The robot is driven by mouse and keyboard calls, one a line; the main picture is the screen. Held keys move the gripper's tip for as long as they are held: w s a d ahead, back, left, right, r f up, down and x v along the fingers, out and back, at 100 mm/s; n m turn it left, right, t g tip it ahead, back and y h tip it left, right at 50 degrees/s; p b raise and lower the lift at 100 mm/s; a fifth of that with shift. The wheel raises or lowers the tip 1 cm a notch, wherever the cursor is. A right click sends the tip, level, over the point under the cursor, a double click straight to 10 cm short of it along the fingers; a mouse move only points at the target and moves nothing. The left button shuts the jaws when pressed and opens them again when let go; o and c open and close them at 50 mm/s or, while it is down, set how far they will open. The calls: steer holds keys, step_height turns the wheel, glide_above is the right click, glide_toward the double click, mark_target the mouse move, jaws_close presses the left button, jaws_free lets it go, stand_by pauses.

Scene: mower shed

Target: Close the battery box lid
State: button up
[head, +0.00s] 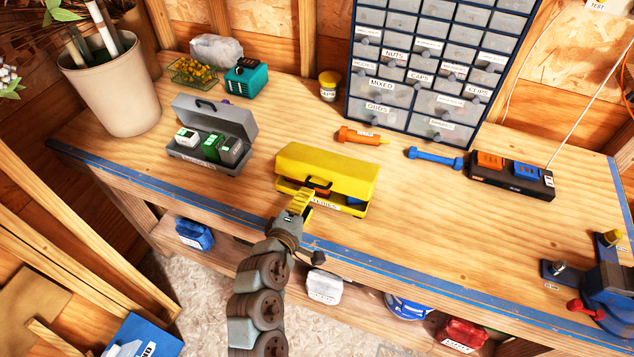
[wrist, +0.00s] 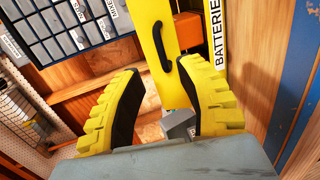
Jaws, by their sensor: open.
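The yellow battery box (head: 352,176) stands near the bench's front edge in the head view. Its lid is tipped down but a gap shows along the front, with orange and blue things inside. In the wrist view the yellow lid (wrist: 148,22) has a black handle (wrist: 162,48), and a white label reading BATTERIES runs beside it. My gripper (head: 301,198) is at the front left of this box, close to the handle. In the wrist view my open yellow fingers (wrist: 160,75) are spread on either side of the lid's lower part. Whether they touch it cannot be told.
A grey box (head: 215,125) with its lid up holds several batteries to the left. A blue drawer cabinet (head: 437,60) stands behind. An orange tool (head: 362,135), a blue tool (head: 434,157) and a black charger (head: 512,178) lie to the right. The bench's front middle-right is clear.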

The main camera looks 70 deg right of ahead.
mark_target(316, 186)
steer(key=shift+p+x, duration=0.65)
steer(key=shift+x, duration=3)
